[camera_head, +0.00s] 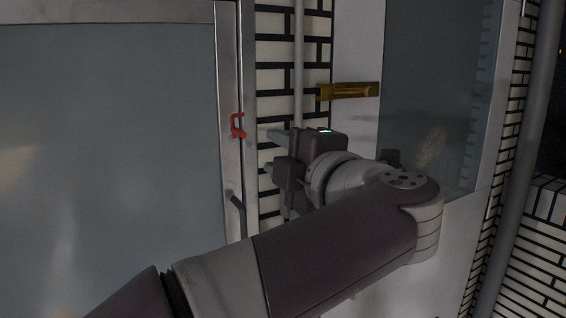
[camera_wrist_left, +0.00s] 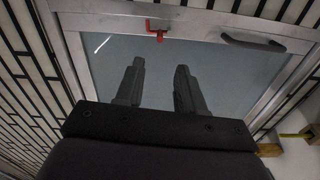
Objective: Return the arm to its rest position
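My left arm comes in from the bottom left of the head view and bends back at the elbow or wrist joint on the right. My left gripper (camera_head: 269,151) points left, toward the metal frame of a grey glass door. Its two fingers are apart with nothing between them. In the left wrist view the gripper (camera_wrist_left: 160,66) also shows open and empty, with the door's glass behind the fingers. A gap from the fingers to the door cannot be measured here. My right gripper is not in view.
The glass door (camera_head: 110,170) fills the left, with a red latch (camera_head: 238,125) and a dark handle (camera_head: 236,212) on its frame. A brass-coloured bar (camera_head: 347,91) juts from the white panel behind my gripper. A grey pipe (camera_head: 522,160) stands at the right.

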